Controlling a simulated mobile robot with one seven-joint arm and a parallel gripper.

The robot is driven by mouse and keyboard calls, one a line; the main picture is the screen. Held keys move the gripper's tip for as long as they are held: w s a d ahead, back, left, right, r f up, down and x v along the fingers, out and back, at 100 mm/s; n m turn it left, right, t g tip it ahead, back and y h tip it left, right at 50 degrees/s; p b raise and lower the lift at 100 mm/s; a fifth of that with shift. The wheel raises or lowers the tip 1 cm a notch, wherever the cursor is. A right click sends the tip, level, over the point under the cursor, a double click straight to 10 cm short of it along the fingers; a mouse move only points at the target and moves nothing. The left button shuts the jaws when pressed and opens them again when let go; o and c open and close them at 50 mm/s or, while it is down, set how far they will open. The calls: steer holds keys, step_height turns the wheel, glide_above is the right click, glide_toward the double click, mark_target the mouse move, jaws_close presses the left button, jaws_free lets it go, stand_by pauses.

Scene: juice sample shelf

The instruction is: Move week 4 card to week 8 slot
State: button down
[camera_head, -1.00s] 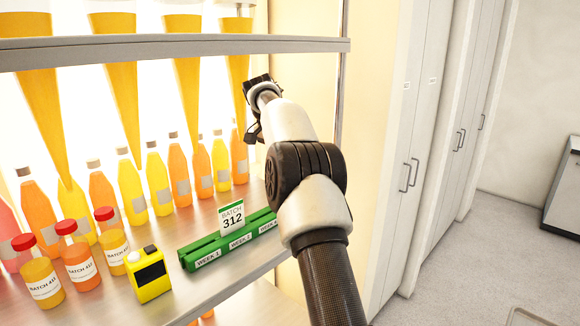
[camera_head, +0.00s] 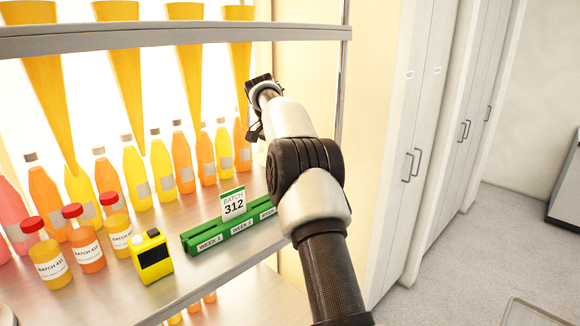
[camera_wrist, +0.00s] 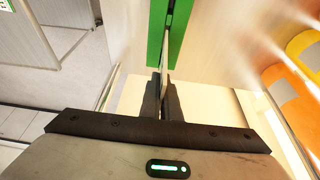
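My fingers are hidden in the head view.
Red-capped sample jars (camera_head: 86,246) and a yellow device (camera_head: 151,258) stand left of the rack. Several juice bottles (camera_head: 182,165) line the back. An upper shelf (camera_head: 170,37) is above. White cabinets (camera_head: 420,120) stand to the right.

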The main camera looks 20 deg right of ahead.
steer(key=shift+f+b, duration=0.95)
steer(key=shift+f, duration=1)
stand_by(0.6)
steer(key=c, duration=2.5)
jaws_free()
steer(key=o, duration=0.6)
steer(key=shift+c, duration=0.2)
